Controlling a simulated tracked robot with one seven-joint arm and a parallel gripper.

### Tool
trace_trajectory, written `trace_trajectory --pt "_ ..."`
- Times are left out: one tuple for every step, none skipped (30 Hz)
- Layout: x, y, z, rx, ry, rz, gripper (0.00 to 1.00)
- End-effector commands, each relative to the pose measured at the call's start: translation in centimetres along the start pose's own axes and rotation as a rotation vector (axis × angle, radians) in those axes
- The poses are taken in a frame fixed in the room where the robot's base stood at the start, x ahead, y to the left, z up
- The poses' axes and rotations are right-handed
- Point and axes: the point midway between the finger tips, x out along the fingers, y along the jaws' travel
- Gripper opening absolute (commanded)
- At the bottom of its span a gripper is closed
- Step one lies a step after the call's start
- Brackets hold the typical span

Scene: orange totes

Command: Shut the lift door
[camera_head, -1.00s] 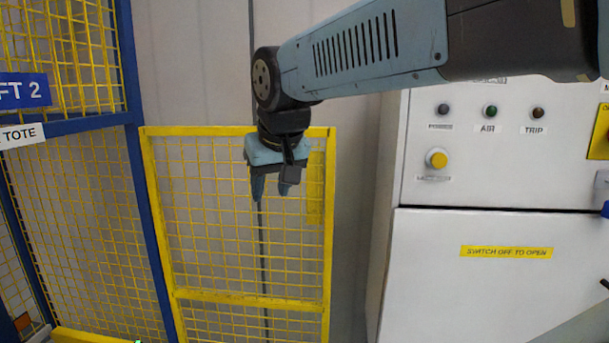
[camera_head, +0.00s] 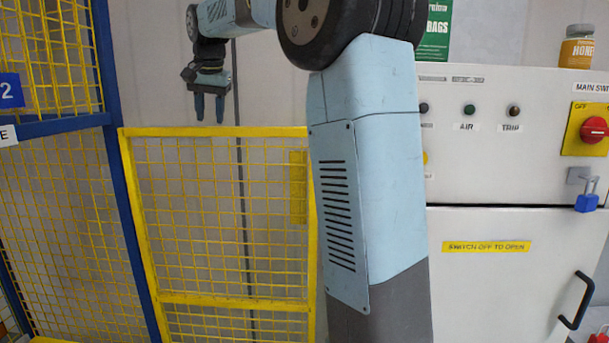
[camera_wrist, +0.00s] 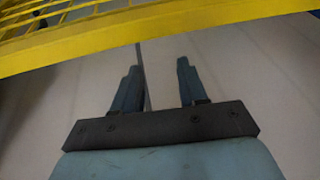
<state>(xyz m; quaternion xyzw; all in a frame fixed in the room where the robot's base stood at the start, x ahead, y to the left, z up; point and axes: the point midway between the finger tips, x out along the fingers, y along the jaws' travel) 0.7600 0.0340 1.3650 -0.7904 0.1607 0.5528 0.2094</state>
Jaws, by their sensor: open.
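The lift door is a yellow-framed mesh gate (camera_head: 225,132), standing open to the right of the blue post of the lift cage (camera_head: 128,215). My gripper (camera_head: 209,120) hangs above the top rail of the gate with its fingers pointing down, open and empty. In the wrist view the gripper's two fingers (camera_wrist: 158,85) are apart with nothing between them. The gate's yellow top rail (camera_wrist: 150,35) crosses the top of that view, apart from the fingertips. My arm hides part of the space right of the gate.
A white electrical cabinet (camera_head: 500,285) stands at the right, with a red main switch (camera_head: 593,130), a blue padlock (camera_head: 587,202) and a black handle (camera_head: 577,300). A honey jar (camera_head: 577,48) and a green box (camera_head: 436,30) are on top. A pale wall is behind the gate.

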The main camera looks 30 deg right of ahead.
Motion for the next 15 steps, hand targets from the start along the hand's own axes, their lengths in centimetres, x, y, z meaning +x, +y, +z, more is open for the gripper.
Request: trace_trajectory --pt "0.8 2.5 -1.1 0.093 -0.043 0.017 0.42" --pt "1.2 4.0 -1.6 0.153 -0.072 0.028 0.42" --pt "1.8 6.2 -2.1 0.236 -0.113 0.041 0.42" --pt "2.1 7.9 -2.5 0.299 -0.145 0.05 0.42" --pt "2.4 9.6 -2.7 0.365 -0.177 0.058 0.42" --pt "2.6 12.0 -3.0 0.454 -0.222 0.068 0.42" --pt "2.8 13.8 -3.1 0.522 -0.255 0.075 0.42" --pt "2.9 15.6 -3.1 0.589 -0.289 0.081 0.42" --pt "3.0 17.9 -3.1 0.674 -0.333 0.087 0.42" --pt "3.0 19.4 -3.0 0.733 -0.364 0.091 0.42" --pt "3.0 20.8 -2.9 0.787 -0.392 0.093 0.42" --pt "2.9 22.4 -2.7 0.851 -0.425 0.094 0.42" --pt "2.8 23.4 -2.6 0.892 -0.448 0.094 0.42" --pt "2.8 24.3 -2.5 0.928 -0.467 0.095 0.42" --pt "2.7 25.3 -2.3 0.969 -0.489 0.094 0.42"
